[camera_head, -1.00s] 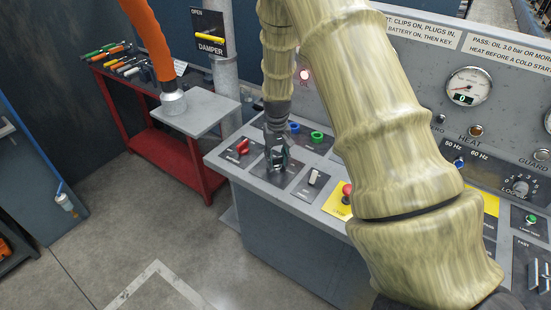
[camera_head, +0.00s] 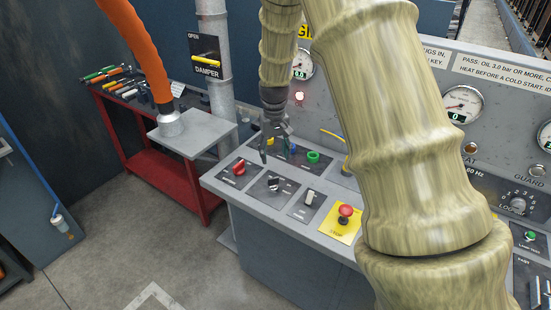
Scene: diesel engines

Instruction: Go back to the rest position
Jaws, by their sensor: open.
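My gripper (camera_head: 275,147) hangs from my arm, pointing down above the left part of the grey control desk (camera_head: 228,184). Its fingers are apart and I see nothing between them. A dark knob (camera_head: 273,184) on a dark plate is below the fingertips, apart from them. My pale, wood-grained arm covers much of the right half of the view and hides part of the desk and panel.
A gauge panel (camera_head: 430,90) stands behind. A red tool bench (camera_head: 160,176) and an orange hose (camera_head: 138,45) are at left.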

